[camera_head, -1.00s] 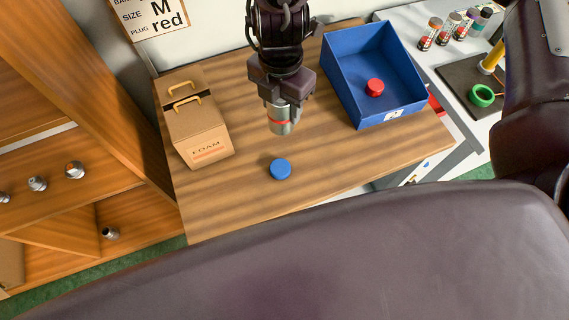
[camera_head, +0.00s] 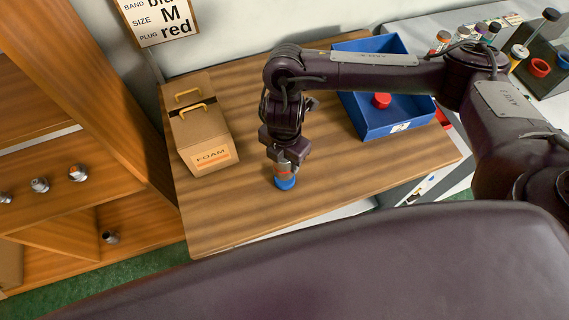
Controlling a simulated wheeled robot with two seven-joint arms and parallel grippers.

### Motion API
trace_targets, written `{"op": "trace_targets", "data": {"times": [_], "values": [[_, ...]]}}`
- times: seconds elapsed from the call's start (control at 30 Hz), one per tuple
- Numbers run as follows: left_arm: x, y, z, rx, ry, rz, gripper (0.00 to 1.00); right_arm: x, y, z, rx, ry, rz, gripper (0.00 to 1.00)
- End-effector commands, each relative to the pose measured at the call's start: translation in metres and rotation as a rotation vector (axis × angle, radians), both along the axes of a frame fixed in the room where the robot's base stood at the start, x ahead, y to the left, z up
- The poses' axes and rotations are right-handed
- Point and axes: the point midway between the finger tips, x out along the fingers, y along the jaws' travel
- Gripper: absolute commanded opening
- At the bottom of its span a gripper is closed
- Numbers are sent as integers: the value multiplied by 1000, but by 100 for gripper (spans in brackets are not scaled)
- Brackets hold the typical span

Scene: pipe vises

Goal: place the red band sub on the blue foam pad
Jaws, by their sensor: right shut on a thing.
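The red band sub (camera_head: 284,169) is a small metal cylinder with a red band, seen in the head view over the wooden table. My right gripper (camera_head: 285,160) points down and is shut on its upper part. The round blue foam pad (camera_head: 285,184) lies on the table directly below, and the sub hides most of its top. The sub's lower end is at the pad; I cannot tell whether it touches. My left gripper does not show.
A cardboard foam box (camera_head: 203,135) stands left on the wooden table (camera_head: 240,215). A blue bin (camera_head: 391,127) holding a red round piece (camera_head: 381,100) stands at the right. Shelves with metal subs (camera_head: 78,174) are at the far left. Table room beside the pad is clear.

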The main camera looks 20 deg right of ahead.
Motion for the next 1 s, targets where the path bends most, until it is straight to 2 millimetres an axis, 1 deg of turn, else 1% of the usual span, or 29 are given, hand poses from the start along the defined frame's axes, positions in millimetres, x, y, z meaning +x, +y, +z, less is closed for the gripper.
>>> {"op": "trace_targets", "data": {"times": [0.07,0.2,0.3,0.57,0.73,0.77,0.9,1.0], "values": [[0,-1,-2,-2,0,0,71,-1,1,-7,2,2,-2,8],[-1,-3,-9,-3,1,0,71,-1,1,-27,3,3,-3,8],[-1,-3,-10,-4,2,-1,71,0,0,-35,2,1,-3,8],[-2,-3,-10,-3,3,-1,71,1,0,-35,1,-2,-1,8],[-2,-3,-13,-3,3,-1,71,0,0,-40,1,-1,-1,8],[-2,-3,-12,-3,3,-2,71,0,0,-39,0,0,-1,54],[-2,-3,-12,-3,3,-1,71,0,0,-39,-1,1,-1,72],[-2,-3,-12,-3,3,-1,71,0,0,-39,-1,1,-1,72]]}}
